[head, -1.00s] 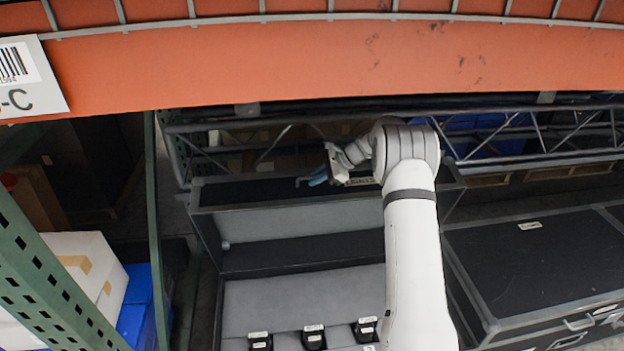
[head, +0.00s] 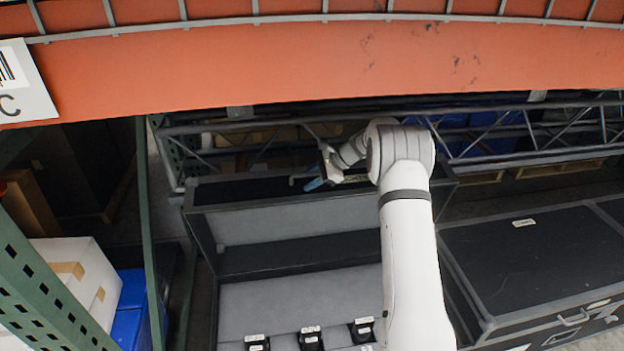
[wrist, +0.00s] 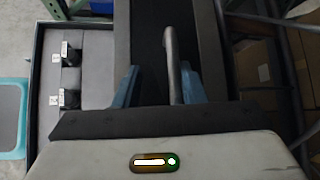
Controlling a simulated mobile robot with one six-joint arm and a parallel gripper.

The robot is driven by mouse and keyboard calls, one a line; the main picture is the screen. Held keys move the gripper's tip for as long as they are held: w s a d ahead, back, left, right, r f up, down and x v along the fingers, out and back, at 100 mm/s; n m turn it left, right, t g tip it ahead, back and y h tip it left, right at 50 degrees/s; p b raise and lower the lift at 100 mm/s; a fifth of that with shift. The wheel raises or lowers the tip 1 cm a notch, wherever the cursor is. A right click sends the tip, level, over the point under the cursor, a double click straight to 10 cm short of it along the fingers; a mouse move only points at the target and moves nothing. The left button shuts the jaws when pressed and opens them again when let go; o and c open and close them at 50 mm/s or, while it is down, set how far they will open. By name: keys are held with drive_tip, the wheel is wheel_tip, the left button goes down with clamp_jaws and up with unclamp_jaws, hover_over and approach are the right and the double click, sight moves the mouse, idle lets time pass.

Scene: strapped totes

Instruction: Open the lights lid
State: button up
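A black case with grey lining (head: 250,300) stands open below the orange beam. Several small black items with white labels (head: 311,338) sit in it; some also show in the wrist view (wrist: 69,97). Its lid (head: 300,221) appears raised at the far side, grey inner face towards me. My gripper (head: 314,183) is at the lid's far upper side, its blue fingers partly hidden by the wrist. In the wrist view the fingers (wrist: 160,72) are apart, with a grey bar handle (wrist: 171,55) between them, nearer the right finger. Whether they touch it is unclear.
An orange rack beam (head: 300,65) crosses above, with a green post (head: 150,230) at left. A closed black case (head: 540,255) stands at right. Metal trusses (head: 520,135) lie behind the lid. White boxes (head: 70,260) and a blue bin (head: 130,310) are at left.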

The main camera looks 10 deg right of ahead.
drive_tip(key=shift+b+v, duration=0.75)
drive_tip(key=shift+v, duration=3.15)
